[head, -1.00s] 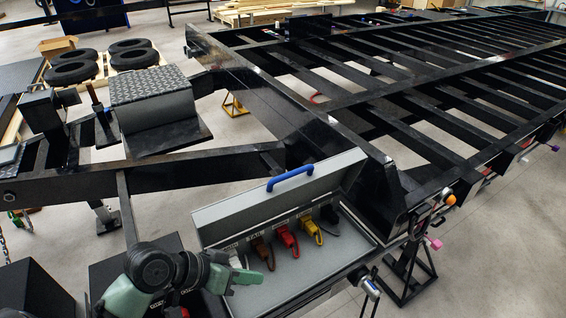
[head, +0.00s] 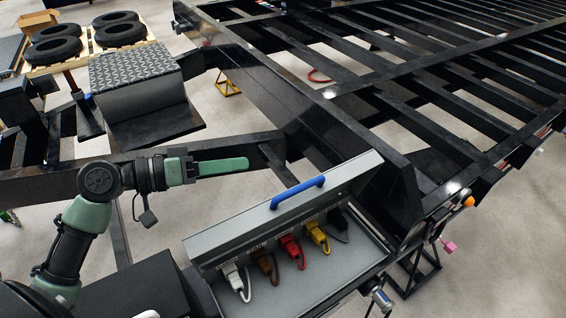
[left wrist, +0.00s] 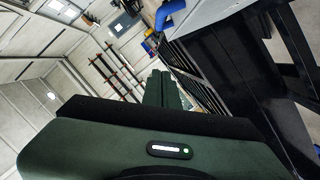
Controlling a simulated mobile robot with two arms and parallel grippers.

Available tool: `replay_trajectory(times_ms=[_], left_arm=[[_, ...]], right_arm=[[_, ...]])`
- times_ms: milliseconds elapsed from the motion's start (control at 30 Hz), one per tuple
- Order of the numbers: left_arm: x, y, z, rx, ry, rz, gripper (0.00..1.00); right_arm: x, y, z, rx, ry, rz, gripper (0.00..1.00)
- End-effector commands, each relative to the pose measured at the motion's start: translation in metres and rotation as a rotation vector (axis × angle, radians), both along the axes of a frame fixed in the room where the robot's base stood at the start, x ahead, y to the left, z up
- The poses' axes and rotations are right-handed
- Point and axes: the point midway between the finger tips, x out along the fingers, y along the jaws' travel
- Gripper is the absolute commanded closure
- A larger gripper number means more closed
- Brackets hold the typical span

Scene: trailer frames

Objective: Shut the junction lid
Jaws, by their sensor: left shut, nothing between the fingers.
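The junction box (head: 340,272) is a grey tray in the lower middle of the head view. Its grey lid (head: 235,226) stands raised, with a blue handle (head: 297,192) on its top edge. White, brown, red, yellow and black plugs show in a row inside. My left gripper (head: 244,165), green, is shut and empty, level in the air up and left of the handle, apart from the lid. In the left wrist view its fingers (left wrist: 161,90) point away, and a blue piece, likely the handle (left wrist: 170,13), shows at the top. My right gripper is not in view.
The black trailer frame (head: 262,95) lies behind the box. A box with a tread-plate top (head: 135,68) stands on the trailer's front beams at the left. Tyres (head: 90,38) lie on a pallet behind. An orange lamp (head: 469,201) is at the right.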

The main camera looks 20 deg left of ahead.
Motion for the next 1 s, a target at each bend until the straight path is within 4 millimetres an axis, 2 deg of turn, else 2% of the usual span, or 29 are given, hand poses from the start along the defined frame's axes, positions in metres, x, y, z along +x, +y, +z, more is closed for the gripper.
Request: replay_trajectory(times_ms=[133, 300, 400, 567, 633, 800, 1000], left_arm=[[0.010, -0.010, 0.001, -0.005, 0.000, 0.000, 1.00], [0.031, -0.035, -0.002, -0.007, 0.000, -0.001, 1.00], [0.046, -0.051, -0.006, -0.006, -0.001, -0.001, 1.00], [0.068, -0.075, -0.013, -0.005, 0.000, -0.002, 1.00], [0.059, -0.081, -0.027, -0.005, 0.008, -0.001, 1.00], [0.051, -0.090, -0.042, -0.003, 0.004, 0.000, 1.00], [0.048, -0.093, -0.048, 0.000, 0.001, 0.000, 1.00]], right_arm=[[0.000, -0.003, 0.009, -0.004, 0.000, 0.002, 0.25], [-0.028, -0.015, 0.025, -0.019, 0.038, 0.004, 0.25], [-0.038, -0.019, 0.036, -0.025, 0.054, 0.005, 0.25], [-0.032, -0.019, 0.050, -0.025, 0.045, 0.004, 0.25], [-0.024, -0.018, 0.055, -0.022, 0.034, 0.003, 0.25], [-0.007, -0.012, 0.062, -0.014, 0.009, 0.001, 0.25], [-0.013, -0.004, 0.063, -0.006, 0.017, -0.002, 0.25]])
